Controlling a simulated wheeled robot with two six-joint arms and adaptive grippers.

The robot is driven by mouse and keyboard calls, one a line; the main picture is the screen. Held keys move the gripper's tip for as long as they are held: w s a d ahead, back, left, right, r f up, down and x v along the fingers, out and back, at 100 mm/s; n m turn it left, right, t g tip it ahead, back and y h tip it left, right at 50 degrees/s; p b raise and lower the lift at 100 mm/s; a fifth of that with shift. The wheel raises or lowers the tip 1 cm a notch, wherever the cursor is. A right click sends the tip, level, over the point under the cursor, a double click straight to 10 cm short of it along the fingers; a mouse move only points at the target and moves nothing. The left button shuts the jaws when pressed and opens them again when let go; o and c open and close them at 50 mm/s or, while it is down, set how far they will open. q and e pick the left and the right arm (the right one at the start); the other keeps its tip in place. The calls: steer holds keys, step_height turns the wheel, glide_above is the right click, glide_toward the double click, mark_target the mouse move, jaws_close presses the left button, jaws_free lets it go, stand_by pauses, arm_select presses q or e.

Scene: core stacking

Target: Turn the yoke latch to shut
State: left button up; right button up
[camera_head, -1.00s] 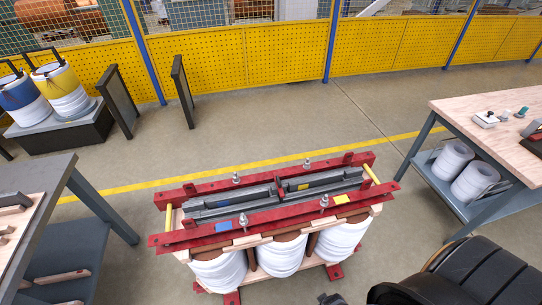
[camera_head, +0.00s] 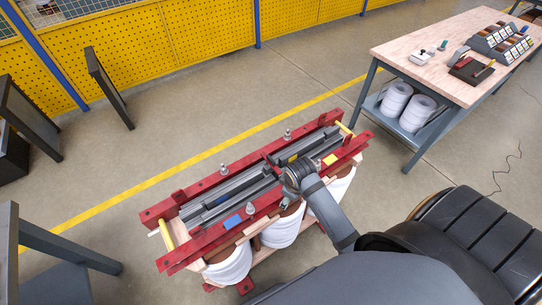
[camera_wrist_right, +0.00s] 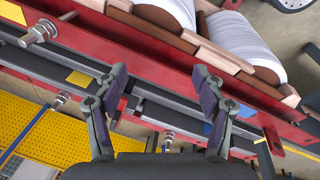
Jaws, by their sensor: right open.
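The transformer core stands on the floor with a red clamp frame (camera_head: 203,192) on top, grey yoke bars (camera_head: 233,201) lying between its rails and white coils (camera_head: 229,267) below. A small dark-red piece (camera_head: 270,160), perhaps the yoke latch, shows at the middle of the yoke; its position is unclear. My right gripper (camera_head: 297,173) is over the near rail, close to the middle. In the right wrist view my right gripper (camera_wrist_right: 160,75) is open and empty, its two fingers spread above the red rail (camera_wrist_right: 170,62) and grey bars. My left gripper is out of view.
A wooden-topped workbench (camera_head: 405,45) with tools and white coils on its shelf stands at the right. A grey table (camera_head: 75,262) is at the lower left. A yellow perforated fence (camera_head: 190,30) runs behind.

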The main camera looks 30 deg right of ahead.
step_height(320, 180, up, 4)
steer(key=n, duration=0.1)
step_height(320, 180, up, 6)
steer(key=r+n+g, duration=0.1)
steer(key=n+g, duration=0.1)
steer(key=n, duration=1.1)
glide_above(271, 159)
steer(key=shift+y, duration=0.4)
step_height(271, 159, down, 11)
steer(key=shift+w+p, duration=0.1)
steer(key=shift+p, duration=0.25)
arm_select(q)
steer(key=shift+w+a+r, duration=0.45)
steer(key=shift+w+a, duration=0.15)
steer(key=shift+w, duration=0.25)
arm_select(e)
steer(key=shift+c, duration=0.3)
